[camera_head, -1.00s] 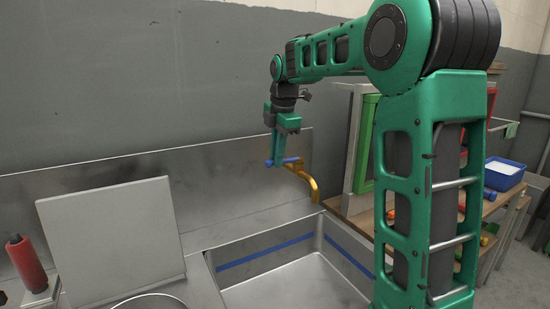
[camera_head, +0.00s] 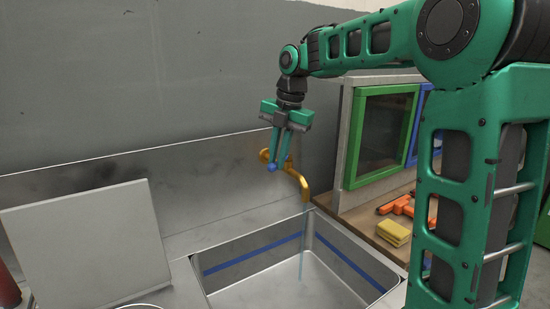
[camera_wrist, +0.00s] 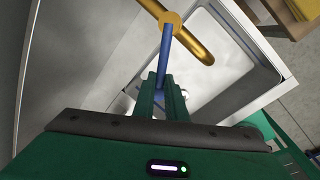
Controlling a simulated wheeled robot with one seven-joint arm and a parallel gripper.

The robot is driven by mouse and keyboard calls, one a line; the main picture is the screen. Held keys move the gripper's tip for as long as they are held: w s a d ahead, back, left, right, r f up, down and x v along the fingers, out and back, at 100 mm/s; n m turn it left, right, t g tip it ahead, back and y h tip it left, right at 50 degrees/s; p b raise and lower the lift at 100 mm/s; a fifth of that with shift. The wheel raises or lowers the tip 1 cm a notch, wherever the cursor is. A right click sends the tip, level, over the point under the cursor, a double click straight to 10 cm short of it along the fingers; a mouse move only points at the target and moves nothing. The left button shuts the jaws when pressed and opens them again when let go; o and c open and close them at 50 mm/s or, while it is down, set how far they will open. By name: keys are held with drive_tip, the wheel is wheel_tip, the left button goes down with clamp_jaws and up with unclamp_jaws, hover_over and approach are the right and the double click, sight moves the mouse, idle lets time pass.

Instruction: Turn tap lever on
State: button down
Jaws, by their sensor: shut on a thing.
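The brass tap (camera_head: 296,176) is on the metal back wall above the sink, its spout bent down over the basin. Its blue lever (camera_head: 271,167) shows at the fingertips of my gripper (camera_head: 277,161). In the wrist view, the blue lever (camera_wrist: 165,48) runs from the brass tap body (camera_wrist: 170,19) down to between my fingers (camera_wrist: 163,88), which are shut on it. A thin stream of water (camera_head: 302,245) falls from the spout into the sink (camera_head: 245,270). The lever's gripped end is partly hidden by the fingers.
A grey board (camera_head: 85,235) leans against the back wall at left. A wooden counter at right holds a yellow sponge (camera_head: 393,232) and an orange tool (camera_head: 398,206), beside a green-framed cabinet door (camera_head: 383,135).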

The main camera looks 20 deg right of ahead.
drive_tip(key=shift+s+d+n, duration=0.3)
drive_tip(key=shift+n, duration=0.4)
drive_tip(key=shift+r, duration=0.1)
drive_tip(key=c, duration=1.8)
unclamp_jaws()
wheel_tip(320, 180, up, 10)
drive_tip(key=s+d, duration=0.1)
drive_tip(key=shift+d, duration=0.3)
drive_tip(key=shift+s+r, duration=0.1)
drive_tip(key=shift+s, duration=0.05)
